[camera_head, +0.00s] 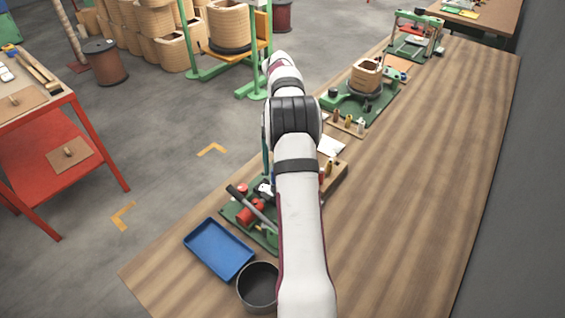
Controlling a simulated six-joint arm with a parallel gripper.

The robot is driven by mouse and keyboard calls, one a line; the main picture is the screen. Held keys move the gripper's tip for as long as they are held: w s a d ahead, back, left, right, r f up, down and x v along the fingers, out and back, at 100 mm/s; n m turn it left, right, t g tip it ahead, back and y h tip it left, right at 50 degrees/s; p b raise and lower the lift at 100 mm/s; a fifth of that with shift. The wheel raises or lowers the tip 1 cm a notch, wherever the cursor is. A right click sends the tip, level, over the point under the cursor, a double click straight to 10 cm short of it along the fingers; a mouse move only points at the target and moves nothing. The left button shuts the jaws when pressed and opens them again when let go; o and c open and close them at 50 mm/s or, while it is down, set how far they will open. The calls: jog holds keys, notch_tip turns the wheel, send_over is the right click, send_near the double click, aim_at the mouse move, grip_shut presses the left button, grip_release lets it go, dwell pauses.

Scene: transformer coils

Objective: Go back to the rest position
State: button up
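My white arm rises from the bottom edge through the middle of the view, past a black ribbed joint, and ends in a rounded white part at the top. I cannot make out my gripper or its fingers; the arm hides whatever is behind it. A green fixture (235,214) with a red part and a grey lever stands on the wooden bench (420,170), left of the arm and partly hidden by it. A wound coil (367,76) sits on a green stand further back on the bench.
A blue tray (218,249) and a dark round pot (258,287) stand at the bench's near left. A red table (70,155) is at the left. A green and yellow rack (228,48) holds a coil at the back. The bench's right side is clear.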

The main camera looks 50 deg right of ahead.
jog(key=shift+s+d+r, duration=0.2)
jog(key=shift+s+r, duration=0.05)
jog(key=shift+s, duration=0.2)
jog(key=w+a+r+n+h, duration=0.1)
jog(key=a+r, duration=0.3)
jog(key=a, duration=0.2)
jog(key=w+a+r+n, duration=0.1)
jog(key=a+r, duration=0.2)
jog(key=a, duration=0.3)
jog(key=s+a+r+n+t+h, duration=0.1)
jog(key=s+a+r, duration=0.15)
jog(key=a, duration=0.45)
jog(key=s+a+r, duration=0.1)
jog(key=s+a, duration=0.3)
jog(key=a, duration=0.3)
jog(key=s+a+f+n+t, duration=0.1)
jog(key=s+a+f, duration=0.3)
jog(key=s+a, duration=0.6)
jog(key=shift+s+n+t, duration=0.3)
jog(key=shift+s, duration=0.8)
